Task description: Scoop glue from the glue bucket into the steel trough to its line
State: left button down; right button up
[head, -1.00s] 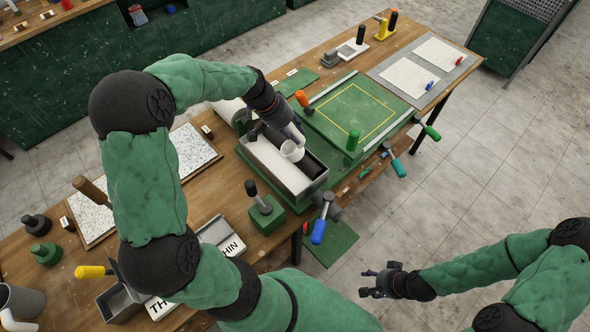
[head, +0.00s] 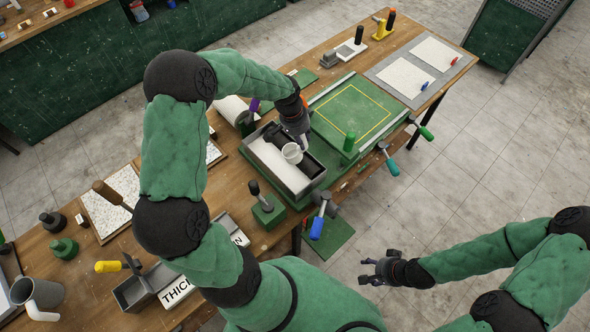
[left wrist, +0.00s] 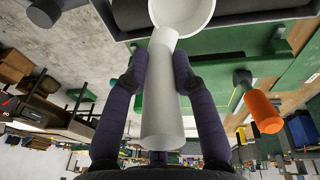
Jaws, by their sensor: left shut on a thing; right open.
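My left gripper (head: 298,137) is shut on the handle of a white scoop (head: 292,153). Its fingers close on both sides of the handle (left wrist: 163,100) in the left wrist view. The scoop's round cup (left wrist: 183,14) is over the dark side of the steel trough (head: 267,177), near a black roller (head: 275,136). I cannot tell what is in the cup. The trough has a white surface along its left side; no line can be made out. A grey bucket-like container (head: 38,291) stands at the lower left; its contents are unclear. My right gripper (head: 376,270) is open and empty, off the bench.
A green board with a yellow outline (head: 352,112) lies right of the trough. A green block with a black handle (head: 266,208) stands in front of it. A THICK-labelled block (head: 178,292) is lower left.

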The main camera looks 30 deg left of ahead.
dwell(0.4)
pick_arm(q)
jog(key=shift+w+d+p+v, duration=0.15)
jog(key=shift+p+v, duration=0.35)
jog(key=shift+v, duration=0.3)
jog(key=shift+w+d+p+v, duration=0.1)
jog(key=shift+p+v, duration=0.35)
jog(key=shift+v, duration=0.4)
jog(key=shift+w+d+p+v, duration=0.15)
jog(key=shift+p+v, duration=0.35)
jog(key=shift+v, duration=0.3)
jog(key=shift+r, duration=0.15)
